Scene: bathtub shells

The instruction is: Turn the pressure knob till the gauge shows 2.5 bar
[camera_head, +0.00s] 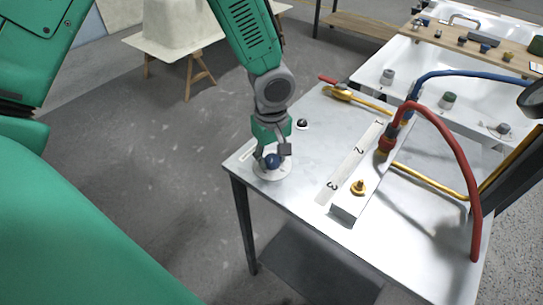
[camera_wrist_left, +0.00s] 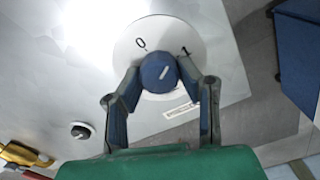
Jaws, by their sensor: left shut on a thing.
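A blue knob (camera_head: 272,161) stands on a round white dial plate (camera_head: 266,174) at the table's near left corner. My left gripper (camera_head: 272,152) comes down on the knob from above. In the left wrist view the two fingers of the left gripper (camera_wrist_left: 161,82) are shut on the sides of the blue knob (camera_wrist_left: 158,72). A slanted white line shows on the knob's top. The dial plate (camera_wrist_left: 205,45) bears a 0 at upper left and a dark mark at upper right. No readable gauge face shows. My right gripper is not in view.
A metal table (camera_head: 300,205) bears a block (camera_head: 345,207) with 1, 2, 3 markings and a brass fitting (camera_head: 358,187). Red (camera_head: 465,170) and blue (camera_head: 455,75) hoses arch at right. White tubs stand behind.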

